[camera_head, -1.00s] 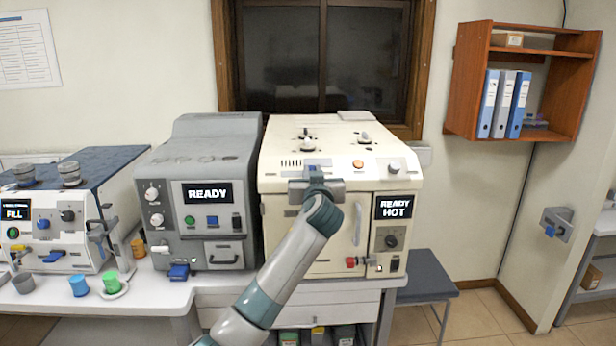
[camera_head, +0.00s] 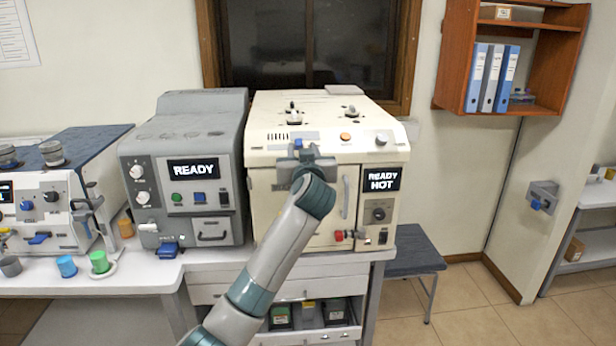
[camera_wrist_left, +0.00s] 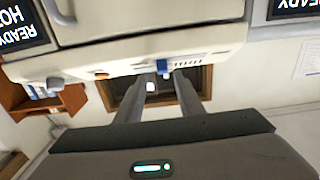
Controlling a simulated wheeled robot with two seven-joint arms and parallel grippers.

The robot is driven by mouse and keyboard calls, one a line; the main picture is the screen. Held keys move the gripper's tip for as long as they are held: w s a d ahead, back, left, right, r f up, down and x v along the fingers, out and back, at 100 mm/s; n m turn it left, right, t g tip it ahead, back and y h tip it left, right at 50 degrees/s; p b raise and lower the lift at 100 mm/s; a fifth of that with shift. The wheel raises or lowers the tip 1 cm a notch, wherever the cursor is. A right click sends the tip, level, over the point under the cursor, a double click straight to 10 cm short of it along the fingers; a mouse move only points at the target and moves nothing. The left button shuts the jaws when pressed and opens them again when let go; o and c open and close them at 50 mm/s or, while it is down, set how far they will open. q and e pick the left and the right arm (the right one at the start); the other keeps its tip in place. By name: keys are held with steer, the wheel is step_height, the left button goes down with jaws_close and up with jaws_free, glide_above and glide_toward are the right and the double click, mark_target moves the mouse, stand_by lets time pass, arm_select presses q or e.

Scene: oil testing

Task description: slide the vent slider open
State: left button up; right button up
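The vent slider shows as a small blue tab (camera_head: 297,144) on the upper front of the cream oven (camera_head: 325,115), beside a row of dark vent slots (camera_head: 277,137). In the left wrist view, the blue tab (camera_wrist_left: 162,67) sits on the cream panel edge with the slots (camera_wrist_left: 190,63) to its right. My left gripper (camera_head: 300,153) is at the oven front, just below the tab. In the left wrist view its two fingers (camera_wrist_left: 160,82) are apart, with the tab showing in the gap between them. I cannot tell whether either finger touches it. My right gripper is out of view.
An orange button (camera_head: 345,137) and a knob (camera_head: 380,140) are on the same panel, right of the tab. A vertical door handle (camera_head: 346,197) is below. A grey machine (camera_head: 192,175) stands close on the left. A blue-grey stool (camera_head: 415,250) is at the right.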

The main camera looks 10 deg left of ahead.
arm_select(q)
steer(key=b+v, duration=0.4)
steer(key=v, duration=0.9)
steer(key=shift+s+d, duration=0.15)
steer(key=shift+s, duration=0.1)
